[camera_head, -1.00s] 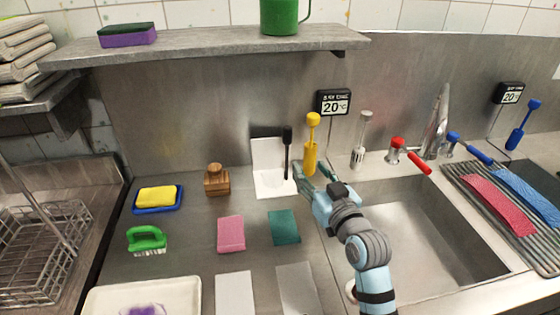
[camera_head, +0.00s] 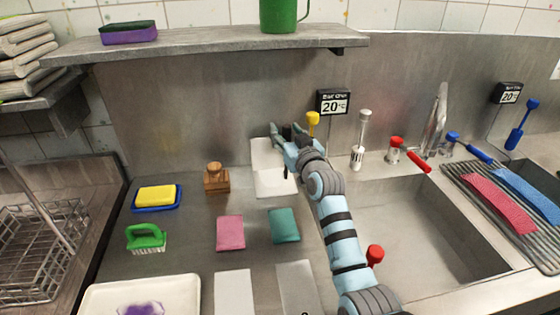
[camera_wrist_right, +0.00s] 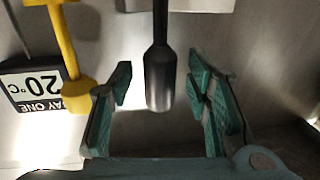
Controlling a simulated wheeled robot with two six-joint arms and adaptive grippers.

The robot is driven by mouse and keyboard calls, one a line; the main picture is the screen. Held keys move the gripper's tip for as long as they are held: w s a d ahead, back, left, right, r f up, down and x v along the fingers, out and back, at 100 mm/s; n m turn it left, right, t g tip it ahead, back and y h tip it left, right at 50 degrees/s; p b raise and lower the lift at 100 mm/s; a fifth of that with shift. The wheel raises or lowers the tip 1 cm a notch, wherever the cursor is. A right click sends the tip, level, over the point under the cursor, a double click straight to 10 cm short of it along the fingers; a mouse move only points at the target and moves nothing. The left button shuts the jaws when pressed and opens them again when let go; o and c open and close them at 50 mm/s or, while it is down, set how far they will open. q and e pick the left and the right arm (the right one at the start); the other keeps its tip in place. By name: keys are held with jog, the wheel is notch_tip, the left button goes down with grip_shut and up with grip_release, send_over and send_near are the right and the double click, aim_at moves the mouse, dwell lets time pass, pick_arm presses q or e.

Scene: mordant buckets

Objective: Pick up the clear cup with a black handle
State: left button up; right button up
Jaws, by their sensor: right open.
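The black handle (camera_wrist_right: 159,75) shows in the right wrist view, its thick end between my fingers and its thin shaft running out at the top edge. Metal or fingers show free space on both sides of it. My right gripper (camera_wrist_right: 159,85) is open around the handle and not closed on it. In the head view my right gripper (camera_head: 284,132) is at the back wall over the white tray or board (camera_head: 275,183) and hides most of the handle. I cannot make out the clear cup part in either view. My left gripper is not in view.
A yellow-handled tool (camera_wrist_right: 65,45) stands close beside the gripper, by the sign reading 20°C (camera_head: 333,103). A clear-and-white tool (camera_head: 361,138) and red tap handles stand to the right by the sink (camera_head: 450,225). A metal shelf (camera_head: 210,47) overhangs behind.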

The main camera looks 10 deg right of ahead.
grip_shut()
dwell(0.3)
